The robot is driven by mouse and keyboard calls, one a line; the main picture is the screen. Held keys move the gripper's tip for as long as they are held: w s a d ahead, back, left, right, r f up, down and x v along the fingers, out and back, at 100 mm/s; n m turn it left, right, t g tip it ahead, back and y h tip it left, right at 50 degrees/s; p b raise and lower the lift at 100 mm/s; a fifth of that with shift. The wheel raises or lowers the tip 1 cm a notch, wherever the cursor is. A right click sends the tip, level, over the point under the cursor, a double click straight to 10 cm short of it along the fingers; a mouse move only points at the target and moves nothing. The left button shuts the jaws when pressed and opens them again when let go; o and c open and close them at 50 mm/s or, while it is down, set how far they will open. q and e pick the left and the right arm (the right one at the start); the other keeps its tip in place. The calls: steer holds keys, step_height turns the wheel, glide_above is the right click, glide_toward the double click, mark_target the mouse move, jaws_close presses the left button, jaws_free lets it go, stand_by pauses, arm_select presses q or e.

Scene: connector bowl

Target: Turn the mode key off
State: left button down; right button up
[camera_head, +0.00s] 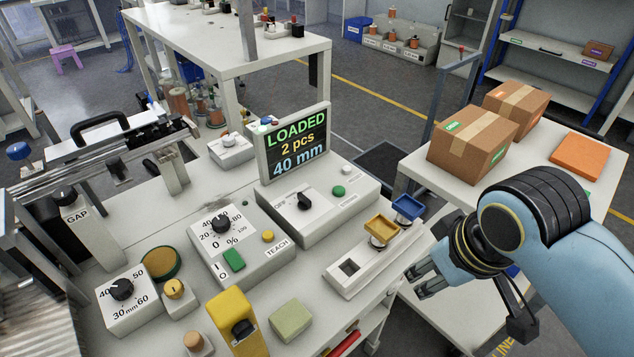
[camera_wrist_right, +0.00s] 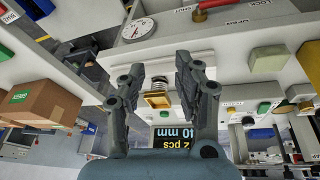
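The mode key (camera_head: 304,200) is a small black knob on a white control box (camera_head: 330,215) below the display. An OFF label is printed to its left. The key appears turned away from that label, but its exact angle is too small to tell. My right gripper (camera_head: 420,277) is at the right edge of the bench, well to the right of the key and not touching it. In the right wrist view its two fingers (camera_wrist_right: 157,75) stand apart with nothing gripped between them. My left gripper is not in view.
The display (camera_head: 296,142) reads LOADED, 2 pcs, 40 mm. A percent-dial box (camera_head: 221,226) stands left of the key box. Cardboard boxes (camera_head: 472,140) sit on the right table.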

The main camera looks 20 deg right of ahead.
mark_target(304, 196)
steer(key=w+a+r+n+y, duration=0.1)
steer(key=w+a+r, duration=0.15)
steer(key=w, duration=0.45)
steer(key=w+a+r+n, duration=0.1)
steer(key=w+a, duration=0.3)
steer(key=w, duration=0.4)
steer(key=w+a+r+n+y, duration=0.1)
steer(key=w+a+r, duration=0.15)
steer(key=w, duration=0.45)
steer(key=shift+t, duration=0.4)
steer(key=x, duration=1.1)
steer(key=shift+a, duration=0.1)
jaws_close()
